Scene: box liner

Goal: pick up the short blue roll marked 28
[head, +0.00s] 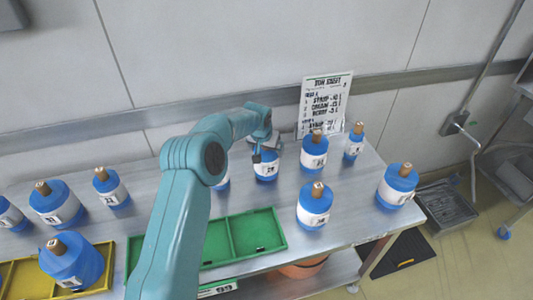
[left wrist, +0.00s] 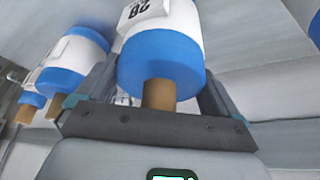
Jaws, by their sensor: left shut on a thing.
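The blue roll marked 28 (left wrist: 160,55) has a white label band and a brown core. It sits between the two fingers of my left gripper (left wrist: 157,88), core toward the palm, in the left wrist view. In the head view my left gripper (head: 265,148) is at the top of this roll (head: 266,172) and hides its core. The gripper is shut on it. The roll is upright, at or very near the table top; I cannot tell whether it touches. My right gripper is not in view.
Other blue rolls (head: 313,153) stand close by on the metal table, with one (head: 314,208) in front and one (head: 396,188) to the right. A green tray (head: 263,250) and a yellow tray (head: 22,270) lie in front. A printed sheet (head: 325,102) stands behind.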

